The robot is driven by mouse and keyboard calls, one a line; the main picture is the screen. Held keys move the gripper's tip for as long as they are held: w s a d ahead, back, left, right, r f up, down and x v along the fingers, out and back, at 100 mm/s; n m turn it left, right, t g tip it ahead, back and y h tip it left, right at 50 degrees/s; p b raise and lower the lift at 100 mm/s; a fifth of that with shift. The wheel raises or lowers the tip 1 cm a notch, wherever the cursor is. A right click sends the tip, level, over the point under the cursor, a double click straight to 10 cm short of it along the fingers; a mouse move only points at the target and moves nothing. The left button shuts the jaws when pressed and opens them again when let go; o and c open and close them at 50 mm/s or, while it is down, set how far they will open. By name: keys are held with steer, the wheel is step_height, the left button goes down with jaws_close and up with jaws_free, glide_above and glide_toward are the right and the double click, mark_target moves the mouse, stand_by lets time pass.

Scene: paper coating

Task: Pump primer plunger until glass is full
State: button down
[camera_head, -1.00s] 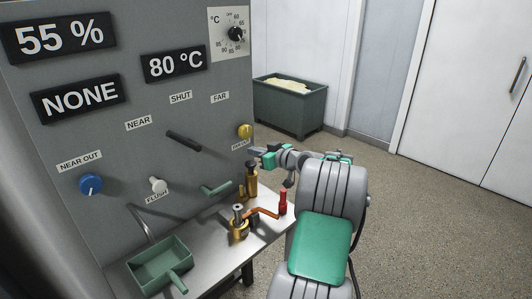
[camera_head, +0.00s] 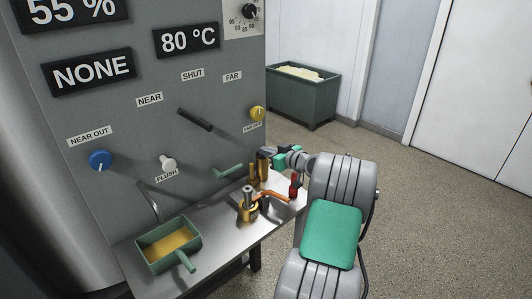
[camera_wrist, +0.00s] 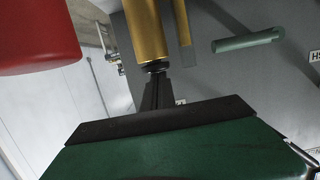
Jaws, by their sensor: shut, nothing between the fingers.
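The primer pump is an upright brass cylinder (camera_head: 263,171) on the steel shelf; in the wrist view (camera_wrist: 144,30) it has a dark end piece, likely the plunger (camera_wrist: 155,66). Beside it is a narrow gold strip (camera_wrist: 184,22) with a grey end, possibly the glass; its level is hard to judge. My gripper (camera_head: 266,153) is at the top of the brass cylinder. In the wrist view my gripper's dark fingers (camera_wrist: 157,90) are together, in line with the plunger end, with nothing held. I cannot tell whether they touch it.
A brass valve (camera_head: 249,205) and a green tray (camera_head: 166,266) holding yellow liquid are on the shelf. A green handle (camera_head: 227,172) projects from the panel. Open floor lies right.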

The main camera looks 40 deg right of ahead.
steer(key=shift+f, duration=0.35)
step_height(320, 180, up, 5)
steer(key=p, duration=0.2)
steer(key=b+v, duration=0.2)
steer(key=v, duration=0.8)
steer(key=shift+f, duration=0.2)
steer(key=shift+a, duration=0.1)
